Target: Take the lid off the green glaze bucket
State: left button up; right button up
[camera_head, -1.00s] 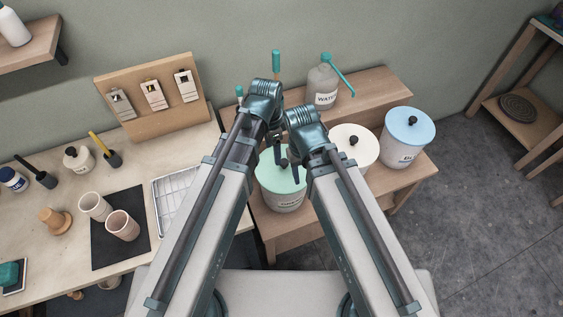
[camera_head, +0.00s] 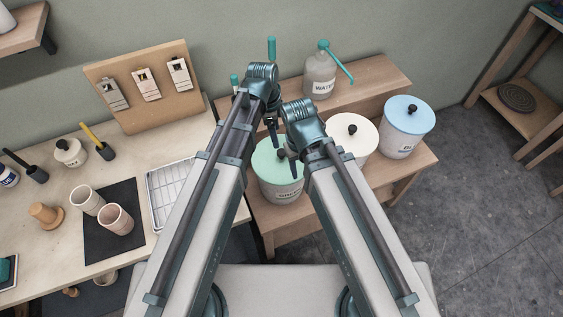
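The green glaze bucket (camera_head: 283,195) stands on the lower step of the wooden bench, partly hidden by my arms. Its mint green lid (camera_head: 268,163) lies on it, with a black knob (camera_head: 281,154) in the middle. My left gripper (camera_head: 271,128) hangs behind the knob, near the lid's far edge in the picture. My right gripper (camera_head: 293,162) is just right of the knob, over the lid's right part. Both grippers are small, dark and partly hidden by my arms, so their opening cannot be read. I cannot tell whether either touches the lid.
A white bucket (camera_head: 364,146) and a blue bucket (camera_head: 398,145) stand to the right on the same bench (camera_head: 415,168). A water bottle (camera_head: 319,82) stands on the raised step behind. A worktable (camera_head: 60,240) with cups and a wire rack (camera_head: 168,193) lies left.

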pick_arm(q)
jog(key=b, duration=0.3)
send_over(281, 152)
jog(key=a, duration=0.1)
notch_tip(281, 152, down, 4)
jog(key=shift+w+a+f, duration=0.1)
jog(key=shift+w, duration=0.05)
pick_arm(e)
notch_tip(281, 152, down, 4)
jog(key=shift+f, duration=0.15)
pick_arm(q)
jog(key=f+b, duration=0.2)
jog(key=d+f+b, duration=0.1)
jog(key=f+b, duration=0.2)
jog(key=shift+f, duration=0.1)
pick_arm(e)
notch_tip(281, 152, down, 5)
jog(key=shift+r, duration=0.1)
pick_arm(q)
grip_shut()
